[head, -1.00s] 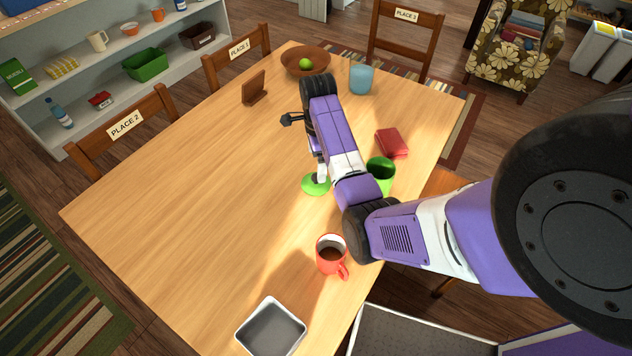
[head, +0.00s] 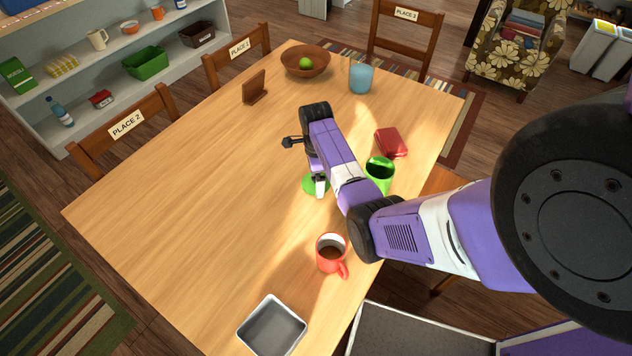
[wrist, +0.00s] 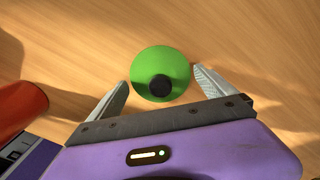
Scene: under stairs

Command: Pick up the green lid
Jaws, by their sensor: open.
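The green lid (head: 311,185) lies on the wooden table, partly hidden behind my gripper in the head view. In the wrist view the lid (wrist: 160,66) is a green disc with a dark round knob (wrist: 160,86) near its lower edge. My gripper (wrist: 160,86) is open and empty, with one finger on each side of the knob side of the lid. In the head view my gripper (head: 319,187) points down over the lid. I cannot tell how high the fingertips are above the table.
A green cup (head: 380,176) stands right of my arm, near a red case (head: 391,142). A red mug (head: 331,254) of dark liquid and a grey tray (head: 271,328) are nearer. A blue cup (head: 361,78) and wooden bowl (head: 305,62) stand farther back.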

